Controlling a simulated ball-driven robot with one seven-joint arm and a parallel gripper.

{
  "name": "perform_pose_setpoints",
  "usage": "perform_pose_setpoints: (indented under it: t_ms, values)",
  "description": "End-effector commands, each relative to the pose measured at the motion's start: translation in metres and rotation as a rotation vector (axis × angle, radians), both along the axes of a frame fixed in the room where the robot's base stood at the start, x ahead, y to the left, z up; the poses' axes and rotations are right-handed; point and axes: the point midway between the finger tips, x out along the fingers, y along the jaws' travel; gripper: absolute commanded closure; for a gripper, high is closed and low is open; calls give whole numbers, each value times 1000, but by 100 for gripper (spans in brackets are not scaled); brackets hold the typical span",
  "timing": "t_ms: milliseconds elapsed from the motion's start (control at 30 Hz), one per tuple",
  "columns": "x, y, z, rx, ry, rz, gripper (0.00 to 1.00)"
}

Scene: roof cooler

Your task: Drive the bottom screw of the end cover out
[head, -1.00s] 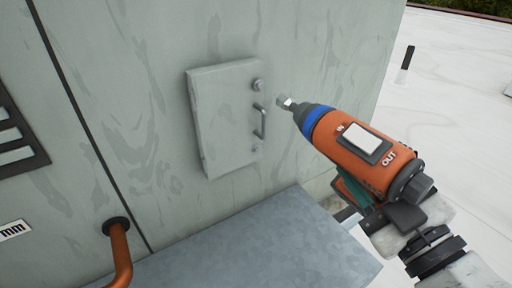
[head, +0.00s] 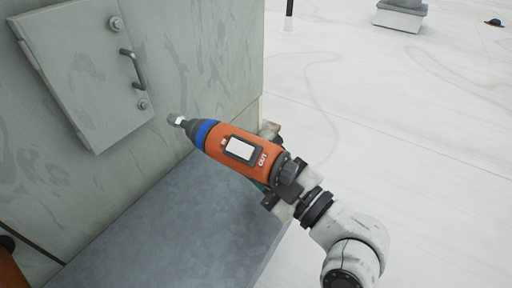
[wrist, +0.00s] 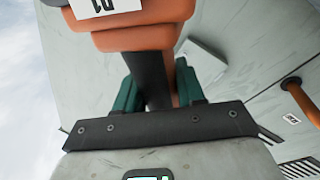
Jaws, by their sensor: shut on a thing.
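The end cover (head: 80,75) is a pale grey plate on the cabinet wall, at the upper left of the head view. Its bottom screw (head: 143,103) sits near the lower right corner, below the cover's handle (head: 138,70). A top screw (head: 115,22) shows above the handle. My gripper (wrist: 157,92) is shut on the grip of an orange power driver (head: 240,150) with a blue collar. The driver's metal socket tip (head: 176,120) points left toward the bottom screw, and a gap shows between them. The driver's switch end is marked OUT.
A grey metal ledge (head: 170,235) juts out below the cover, under the driver. A copper pipe (wrist: 300,100) and a vent grille (wrist: 300,168) are on the wall. Open white roof (head: 400,130) lies to the right.

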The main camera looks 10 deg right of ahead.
Motion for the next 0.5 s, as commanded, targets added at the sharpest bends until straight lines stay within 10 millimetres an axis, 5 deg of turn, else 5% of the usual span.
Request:
perform_pose_setpoints:
  t_ms: [500]
  values:
    - [16,22,7,4,-9,0,100]
